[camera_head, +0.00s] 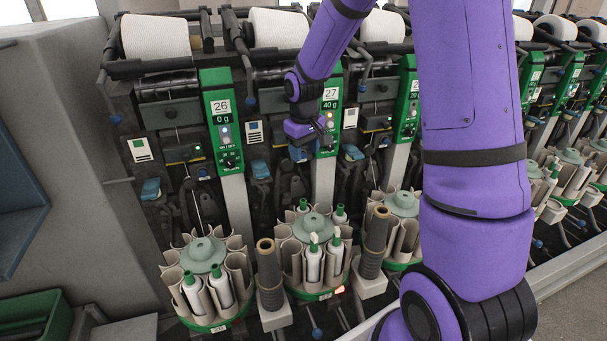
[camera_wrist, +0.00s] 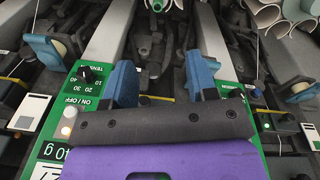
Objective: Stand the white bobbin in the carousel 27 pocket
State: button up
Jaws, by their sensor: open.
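The carousel 27 (camera_head: 312,225) is a ring of pale pockets around a grey-green hub, below the winding head numbered 27. Several white bobbins with green tips stand in it, including a front one (camera_head: 313,262) and one to its right (camera_head: 336,258). I cannot tell which white bobbin is the task's. My gripper (camera_head: 308,150) is high above the carousel, in front of the head 27 panel. In the wrist view its two blue fingers (camera_wrist: 162,85) are apart, with nothing between them. A green piece (camera_wrist: 157,5) shows beyond at the top edge.
The carousel 26 (camera_head: 204,252) holds white bobbins too. Brown tube stacks (camera_head: 269,275) and (camera_head: 375,242) flank carousel 27. The green head 27 panel (camera_head: 331,110) is close by my gripper. A grey cabinet wall (camera_head: 75,150) stands left. My purple arm hides much on the right.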

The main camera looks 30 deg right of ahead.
send_over(303, 200)
notch_tip(303, 200, down, 10)
jog(key=shift+g+y, duration=0.3)
jog(key=shift+g, duration=0.1)
notch_tip(303, 200, down, 11)
jog(key=shift+s+f, duration=0.15)
jog(key=shift+f, duration=0.05)
grip_shut()
jog(key=shift+r, duration=0.7)
jog(key=shift+r, duration=2.2)
